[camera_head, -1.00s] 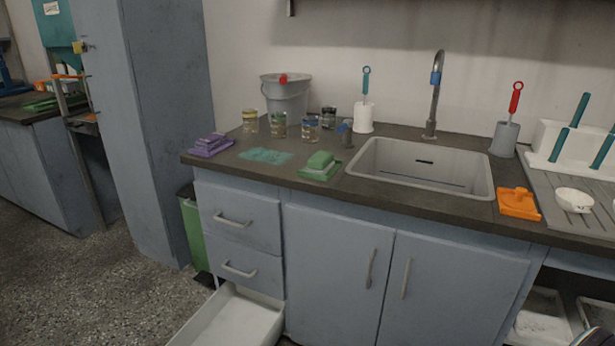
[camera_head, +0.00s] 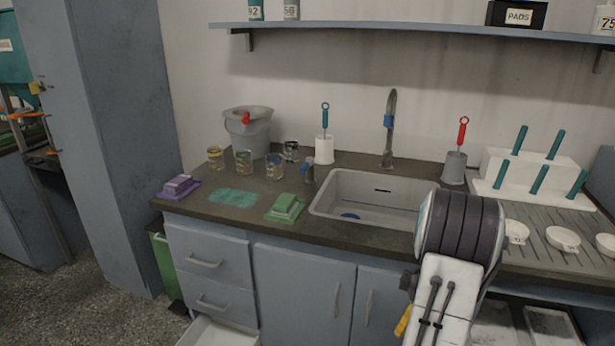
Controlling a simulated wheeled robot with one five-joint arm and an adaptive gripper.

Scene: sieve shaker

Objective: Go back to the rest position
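My arm shows at the lower right, with a dark ribbed joint and a white link carrying black cables, in front of the counter (camera_head: 222,211) and the right end of the sink (camera_head: 333,196). My gripper is not seen in this view, so its fingers and anything in them cannot be told. The arm hides part of the sink and the counter's front edge beside it. A blue item (camera_head: 350,216) shows inside the sink.
A green sponge (camera_head: 286,205), purple sponge (camera_head: 180,185), several jars, a grey bucket (camera_head: 248,135) and a tap (camera_head: 389,130) stand on the counter. White dishes (camera_head: 563,238) lie at the right. A shelf (camera_head: 400,31) runs above. An open drawer (camera_head: 215,333) juts out low. Floor shows at left.

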